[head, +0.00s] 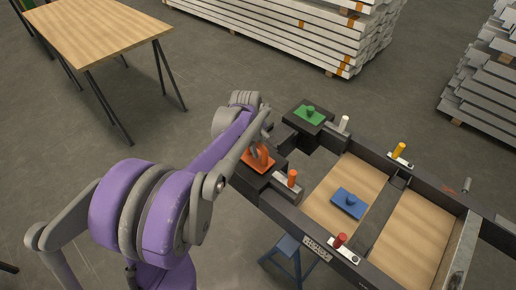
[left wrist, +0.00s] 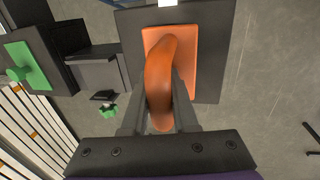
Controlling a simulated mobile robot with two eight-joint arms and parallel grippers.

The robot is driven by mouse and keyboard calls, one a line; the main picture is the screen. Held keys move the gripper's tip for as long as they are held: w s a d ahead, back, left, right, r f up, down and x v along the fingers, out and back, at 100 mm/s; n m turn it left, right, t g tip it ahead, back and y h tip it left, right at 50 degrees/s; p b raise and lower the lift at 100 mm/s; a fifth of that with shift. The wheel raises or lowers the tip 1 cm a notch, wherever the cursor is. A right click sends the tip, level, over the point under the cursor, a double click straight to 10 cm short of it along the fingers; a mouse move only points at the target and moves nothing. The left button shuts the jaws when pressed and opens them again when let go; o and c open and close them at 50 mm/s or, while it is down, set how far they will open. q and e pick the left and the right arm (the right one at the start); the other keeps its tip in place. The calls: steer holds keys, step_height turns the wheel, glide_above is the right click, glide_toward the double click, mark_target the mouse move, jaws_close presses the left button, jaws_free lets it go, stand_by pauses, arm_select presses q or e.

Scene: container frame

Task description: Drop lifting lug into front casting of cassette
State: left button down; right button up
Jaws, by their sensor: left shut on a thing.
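The orange lifting lug (head: 262,164), a curved loop on a flat plate, is at the black front casting (head: 243,178) of the cassette. My left gripper (head: 258,147) is above it, shut on the lug's loop. In the left wrist view the loop (left wrist: 160,75) lies between the gripper fingers, with its orange plate (left wrist: 186,62) over the dark casting (left wrist: 214,62). I cannot tell whether the plate is seated in the casting or just above it. The right gripper is not in view.
A green knobbed plate (head: 308,117) is on the other casting. A blue knobbed plate (head: 347,205) lies on the cassette's wood. Orange (head: 292,178), white (head: 344,124), yellow (head: 398,150) and red (head: 340,240) pegs stand along the frame. A wooden table (head: 92,30) is back left.

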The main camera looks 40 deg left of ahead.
arm_select(q)
steer(key=shift+f+b, duration=0.4)
steer(key=shift+f, duration=0.15)
stand_by(0.4)
stand_by(0.4)
